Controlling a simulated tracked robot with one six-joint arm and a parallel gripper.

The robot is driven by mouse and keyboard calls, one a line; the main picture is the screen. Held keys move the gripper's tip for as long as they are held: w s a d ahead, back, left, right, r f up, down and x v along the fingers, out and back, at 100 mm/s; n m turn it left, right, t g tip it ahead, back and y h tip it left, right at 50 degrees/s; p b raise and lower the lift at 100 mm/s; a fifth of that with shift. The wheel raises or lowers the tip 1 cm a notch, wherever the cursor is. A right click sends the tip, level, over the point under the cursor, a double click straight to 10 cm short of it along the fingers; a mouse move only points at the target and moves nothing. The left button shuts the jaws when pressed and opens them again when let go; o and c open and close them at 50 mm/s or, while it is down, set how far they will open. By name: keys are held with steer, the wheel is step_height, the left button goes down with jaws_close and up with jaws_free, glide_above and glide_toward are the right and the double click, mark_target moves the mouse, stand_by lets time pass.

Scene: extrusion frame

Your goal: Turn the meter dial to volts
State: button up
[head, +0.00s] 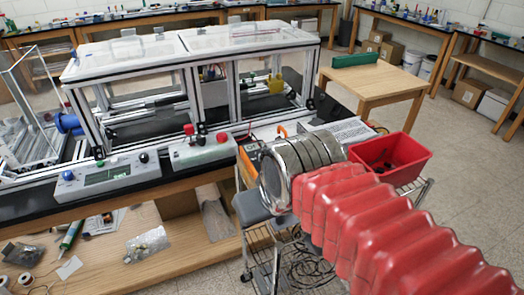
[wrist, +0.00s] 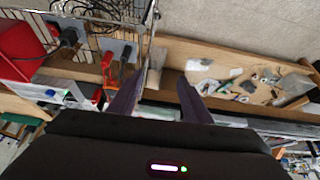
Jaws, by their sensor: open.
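An orange-edged dark device (head: 251,152), which looks like the meter, lies at the bench's front edge in the head view, partly hidden by my arm's wrist. Its dial and setting cannot be made out. In the wrist view, an orange piece (wrist: 106,66) shows left of my gripper, perhaps the same device. My gripper (wrist: 163,76) is open, its two dark fingers apart with nothing between them. It is above the bench's front edge, apart from the orange piece. In the head view my gripper is hidden behind my arm.
A red bin (head: 391,158) and wire cart (head: 262,240) stand close to my arm. A framed machine (head: 190,85) and control boxes (head: 108,178) with knobs and buttons fill the bench. A lower wooden shelf (head: 180,262) holds loose parts. The floor at the right is clear.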

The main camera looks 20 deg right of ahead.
steer(key=w+d+r+n+g, duration=0.1)
steer(key=w+d+r, duration=0.1)
steer(key=w+r, duration=0.4)
steer(key=n+g, duration=0.3)
steer(key=g, duration=0.1)
glide_above(263, 155)
steer(key=shift+w+d+r, duration=0.1)
steer(key=shift+r, duration=0.35)
steer(key=shift+f, duration=0.15)
step_height(263, 155, down, 14)
steer(key=shift+r, duration=0.2)
stand_by(0.3)
steer(key=shift+c, duration=0.3)
